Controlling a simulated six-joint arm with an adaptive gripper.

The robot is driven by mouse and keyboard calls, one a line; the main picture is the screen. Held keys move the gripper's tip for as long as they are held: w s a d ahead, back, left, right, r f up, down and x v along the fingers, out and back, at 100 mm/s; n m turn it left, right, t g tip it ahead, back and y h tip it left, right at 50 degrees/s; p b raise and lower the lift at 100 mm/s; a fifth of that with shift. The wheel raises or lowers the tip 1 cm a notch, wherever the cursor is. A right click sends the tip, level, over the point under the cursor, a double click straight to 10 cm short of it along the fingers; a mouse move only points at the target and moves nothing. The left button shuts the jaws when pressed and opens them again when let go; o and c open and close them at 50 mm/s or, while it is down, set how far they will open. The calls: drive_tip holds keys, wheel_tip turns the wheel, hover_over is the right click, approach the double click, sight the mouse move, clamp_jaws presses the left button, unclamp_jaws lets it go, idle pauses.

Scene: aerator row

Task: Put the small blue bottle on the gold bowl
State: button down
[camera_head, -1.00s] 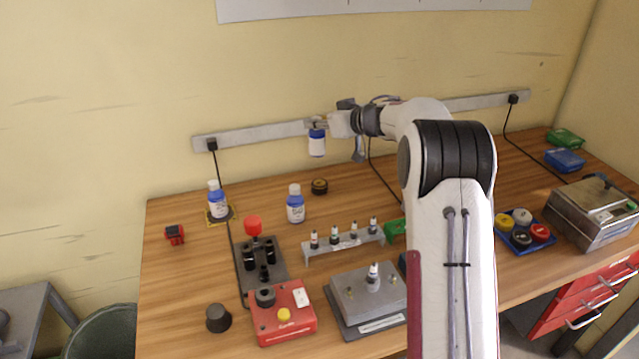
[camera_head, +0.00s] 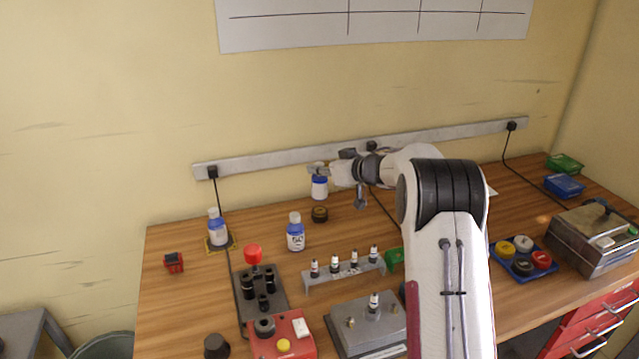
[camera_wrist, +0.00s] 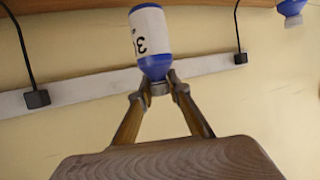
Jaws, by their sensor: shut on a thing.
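The small blue bottle (camera_head: 319,187) has a white label and hangs upright from my gripper (camera_head: 318,168) in the head view. In the wrist view, which is inverted, my gripper (camera_wrist: 158,86) is shut on the neck and cap end of the bottle (camera_wrist: 150,40). A small dark round piece with gold tones (camera_head: 319,214), which looks like the gold bowl, stands on the table just below the bottle. A narrow gap seems to lie between them. The bowl does not show in the wrist view.
Two other blue bottles stand to the left, one (camera_head: 296,232) near the bowl and one (camera_head: 218,228) on a yellow-edged square. A rack of small vials (camera_head: 345,272) stands in front. A wall strip (camera_head: 270,161) runs behind. Bare table lies around the bowl.

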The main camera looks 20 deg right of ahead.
sight(325, 182)
drive_tip(key=shift+f, duration=0.4)
drive_tip(key=shift+f, duration=1.85)
drive_tip(key=shift+f, duration=0.15)
drive_tip(key=c, duration=1.9)
unclamp_jaws()
drive_tip(key=v, duration=1.2)
